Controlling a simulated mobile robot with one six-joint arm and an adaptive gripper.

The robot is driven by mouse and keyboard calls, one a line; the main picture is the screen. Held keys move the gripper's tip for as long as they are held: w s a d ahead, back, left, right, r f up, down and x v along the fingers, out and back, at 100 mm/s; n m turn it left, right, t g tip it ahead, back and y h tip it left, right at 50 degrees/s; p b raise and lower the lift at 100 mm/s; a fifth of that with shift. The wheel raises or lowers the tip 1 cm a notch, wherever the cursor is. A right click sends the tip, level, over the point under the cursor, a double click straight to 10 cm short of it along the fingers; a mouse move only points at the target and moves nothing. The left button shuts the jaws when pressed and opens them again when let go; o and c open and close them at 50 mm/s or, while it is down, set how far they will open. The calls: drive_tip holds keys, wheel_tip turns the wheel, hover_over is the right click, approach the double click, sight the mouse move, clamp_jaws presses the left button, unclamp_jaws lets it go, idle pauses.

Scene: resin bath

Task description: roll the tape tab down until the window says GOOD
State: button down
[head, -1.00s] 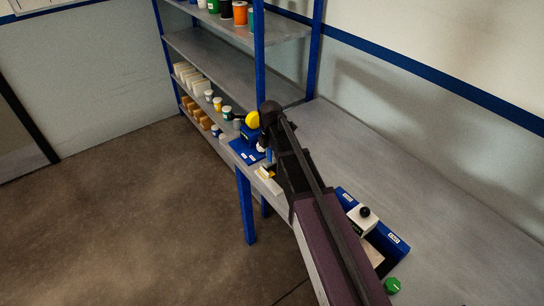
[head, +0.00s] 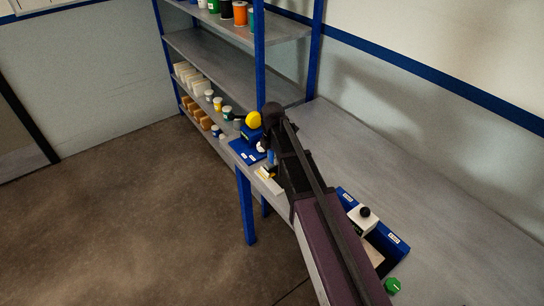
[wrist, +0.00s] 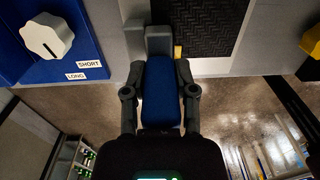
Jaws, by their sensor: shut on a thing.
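In the wrist view my gripper (wrist: 160,100) is shut on a blue block (wrist: 161,85), one finger on each side of it. A grey stepped piece (wrist: 157,40) adjoins the block's far end; I cannot tell whether they are joined. A small yellow piece (wrist: 178,52), perhaps the tape tab, shows just right of the grey piece. In the head view my arm hides most of the gripper. A pale pad with dark and yellow parts (head: 268,180) lies at the bench edge beside the arm. No window text is readable.
A blue panel with a white knob (wrist: 48,36) and SHORT and LONG labels is at wrist-view left; a black ribbed mat (wrist: 198,25) is at top. In the head view, a blue stand with a yellow disc (head: 253,120) and shelves stand beyond; a blue-rimmed tray (head: 397,244) is nearer. Back bench is clear.

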drive_tip(key=shift+s+d, duration=0.35)
drive_tip(key=shift+s, duration=0.25)
idle(0.5)
drive_tip(key=shift+r+p, duration=3.55)
